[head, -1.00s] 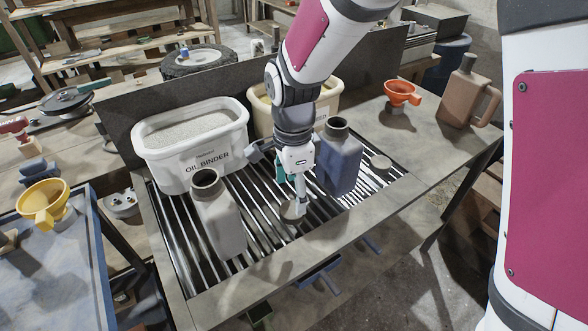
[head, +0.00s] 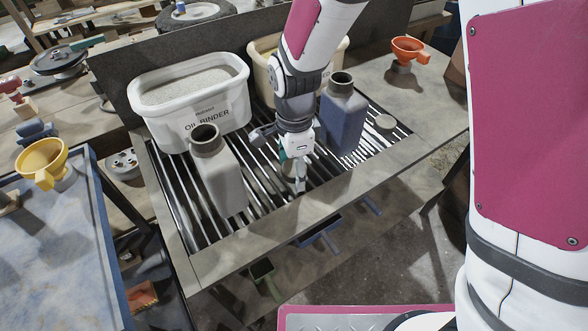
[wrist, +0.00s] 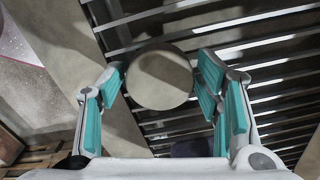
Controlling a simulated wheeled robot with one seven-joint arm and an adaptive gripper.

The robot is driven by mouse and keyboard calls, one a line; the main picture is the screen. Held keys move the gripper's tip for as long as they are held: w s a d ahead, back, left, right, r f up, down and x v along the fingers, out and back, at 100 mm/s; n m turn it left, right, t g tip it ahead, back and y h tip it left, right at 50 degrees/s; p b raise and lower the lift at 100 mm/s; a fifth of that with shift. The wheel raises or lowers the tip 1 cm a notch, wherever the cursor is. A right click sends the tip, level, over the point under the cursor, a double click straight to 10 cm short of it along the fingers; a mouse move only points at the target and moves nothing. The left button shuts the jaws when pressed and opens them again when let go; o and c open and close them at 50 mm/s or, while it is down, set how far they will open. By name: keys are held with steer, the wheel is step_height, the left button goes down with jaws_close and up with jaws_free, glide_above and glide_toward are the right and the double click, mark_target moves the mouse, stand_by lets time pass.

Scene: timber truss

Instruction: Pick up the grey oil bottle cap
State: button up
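A round grey-beige cap (wrist: 160,76) lies between my two teal-padded fingers in the wrist view, over the slatted grate. My gripper (wrist: 160,88) is open, with a finger on each side of the cap; the right finger looks very near its edge and a small gap shows at the left. In the head view my gripper (head: 293,180) points down at the grate between the grey bottle (head: 222,178) and the blue bottle (head: 342,118), and mostly hides this cap. Both bottles stand upright with open necks.
The white oil binder tub (head: 170,128) stands behind the grey bottle, and a cream tub (head: 334,62) behind my arm. An orange funnel (head: 409,50) is at the back right. A yellow funnel (head: 42,165) sits at the left. The grate's front strip is clear.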

mark_target(294, 167)
steer(key=c, duration=0.4)
steer(key=shift+r, duration=0.15)
steer(key=shift+r, duration=0.5)
step_height(294, 167, up, 2)
steer(key=shift+r+p, duration=0.1)
steer(key=shift+p, duration=0.25)
steer(key=s+d+r+p, duration=0.1)
steer(key=s+d+p, duration=0.1)
steer(key=s, duration=0.5)
steer(key=s+d+p, duration=0.3)
steer(key=s+d, duration=0.1)
steer(key=s, duration=0.3)
steer(key=shift+s+d+r, duration=0.25)
steer(key=shift+r, duration=0.1)
